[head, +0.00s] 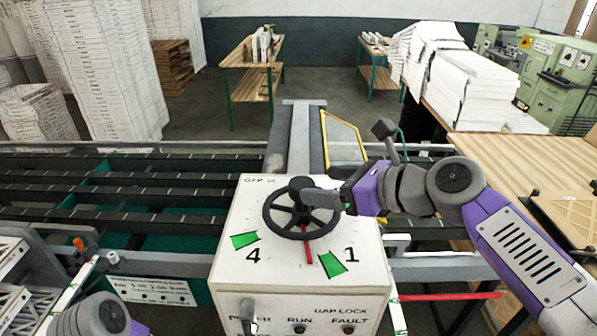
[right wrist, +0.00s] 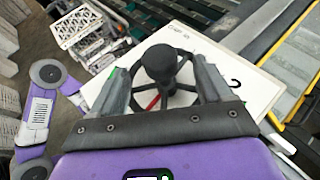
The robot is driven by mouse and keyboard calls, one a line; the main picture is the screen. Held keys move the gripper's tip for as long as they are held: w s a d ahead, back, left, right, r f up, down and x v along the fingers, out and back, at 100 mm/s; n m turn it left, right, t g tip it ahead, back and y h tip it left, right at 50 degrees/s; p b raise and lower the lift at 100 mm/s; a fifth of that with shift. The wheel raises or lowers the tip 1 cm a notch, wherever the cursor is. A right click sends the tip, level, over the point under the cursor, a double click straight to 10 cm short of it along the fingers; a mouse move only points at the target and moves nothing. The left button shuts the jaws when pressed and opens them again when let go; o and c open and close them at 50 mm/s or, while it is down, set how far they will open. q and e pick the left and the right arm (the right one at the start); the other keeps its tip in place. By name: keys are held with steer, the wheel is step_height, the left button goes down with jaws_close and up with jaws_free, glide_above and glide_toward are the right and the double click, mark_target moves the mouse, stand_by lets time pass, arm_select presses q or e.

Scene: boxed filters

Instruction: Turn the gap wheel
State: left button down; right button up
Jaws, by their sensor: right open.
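The gap wheel (head: 272,222) is a black spoked handwheel on top of a white control box (head: 235,285), with a black upright knob (head: 297,184). A red pointer (head: 308,252) sticks out below it, between green marks beside "4" (head: 244,240) and "1" (head: 332,265), nearer the "1" mark. My right gripper (head: 318,198) reaches in from the right at the knob. In the right wrist view its open fingers (right wrist: 162,82) stand on either side of the knob (right wrist: 160,60); contact cannot be told. My left gripper is out of view.
The box front carries a lever (head: 248,312) and a RUN button (head: 299,328). A roller conveyor (head: 120,195) runs behind and left. A wooden table (head: 530,160) stands right, with paper stacks (head: 475,90) behind it. My left arm shows at lower left.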

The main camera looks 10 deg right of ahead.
mark_target(305, 184)
steer(key=x, duration=0.6)
steer(key=shift+a+f, duration=0.15)
steer(key=shift+a, duration=0.05)
steer(key=c, duration=1.4)
